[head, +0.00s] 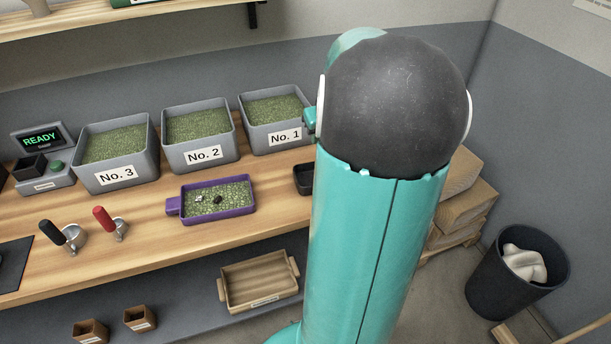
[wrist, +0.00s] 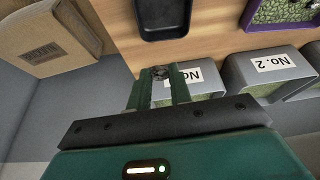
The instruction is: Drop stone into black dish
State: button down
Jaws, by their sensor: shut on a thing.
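My gripper (wrist: 160,76) is shut on a small dark grey stone (wrist: 160,72), which sits between its fingertips in the wrist view. The black dish (wrist: 176,33) is on the wooden bench, ahead of the fingertips and apart from them in that picture. In the head view only the left part of the black dish (head: 302,180) shows beside my arm, and my fingers and the held stone are hidden. The purple tray (head: 183,216) holds green beans with a pale piece and a dark piece on top; its corner also shows in the wrist view (wrist: 252,26).
Grey bins No. 3 (head: 115,178), No. 2 (head: 204,155) and No. 1 (head: 284,137) stand along the bench's back. Two scoops, with black (head: 54,235) and red (head: 103,217) handles, lie at left. A dark waste bin (head: 500,298) stands at right. Bench surrounds the dish.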

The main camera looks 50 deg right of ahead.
notch_tip(320, 180, down, 6)
jog(key=c, duration=1.2)
grip_release()
jog(key=v, duration=1.4)
jog(key=shift+f, duration=0.1)
